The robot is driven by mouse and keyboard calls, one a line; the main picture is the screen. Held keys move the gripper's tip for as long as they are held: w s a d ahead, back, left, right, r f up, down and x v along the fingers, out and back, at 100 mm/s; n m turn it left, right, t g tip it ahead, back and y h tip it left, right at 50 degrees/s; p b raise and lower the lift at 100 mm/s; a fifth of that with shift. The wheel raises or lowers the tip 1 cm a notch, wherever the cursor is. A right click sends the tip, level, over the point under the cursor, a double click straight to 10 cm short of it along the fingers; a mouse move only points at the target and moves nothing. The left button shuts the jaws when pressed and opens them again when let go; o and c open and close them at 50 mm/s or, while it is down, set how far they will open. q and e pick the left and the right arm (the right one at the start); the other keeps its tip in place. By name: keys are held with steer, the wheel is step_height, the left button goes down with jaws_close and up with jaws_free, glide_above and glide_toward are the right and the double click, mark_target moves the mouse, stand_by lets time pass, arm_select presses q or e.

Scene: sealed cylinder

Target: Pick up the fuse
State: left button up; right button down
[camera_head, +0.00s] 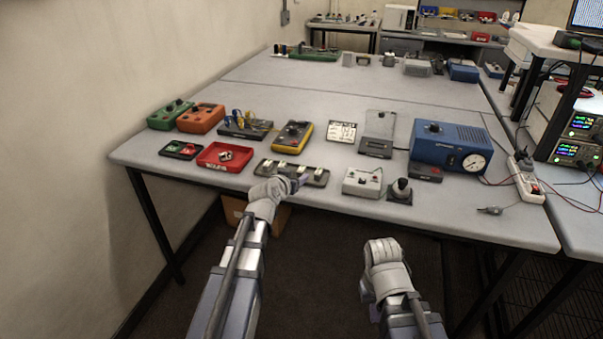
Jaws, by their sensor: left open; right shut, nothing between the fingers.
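No fuse can be made out for certain at this size. A red tray (241,162) near the table's front left holds small pale and dark pieces (225,156), too small to name. A dark strip with several pale metal blocks (318,172) lies to the right of the tray. My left gripper (302,181) is open at the front edge of this strip and hides part of it; whether it touches the strip I cannot tell. My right gripper (382,246) is shut and empty, in front of the table's edge and apart from everything on it.
A grey table (460,222) holds green (168,115) and orange (201,118) boxes, a yellow meter (293,136), a white switch box (362,183), a black knob on a base (401,188) and a blue gauge unit (450,140). A power strip (526,182) lies right. The table's middle is clear.

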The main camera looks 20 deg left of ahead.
mark_target(301, 170)
arm_select(q)
steer(key=x, duration=0.2)
steer(key=b+x, duration=0.1)
steer(key=x, duration=0.2)
steer(key=shift+w+a+r, duration=0.15)
steer(key=shift+a+r, duration=0.05)
steer(key=shift+r, duration=0.1)
jaws_close()
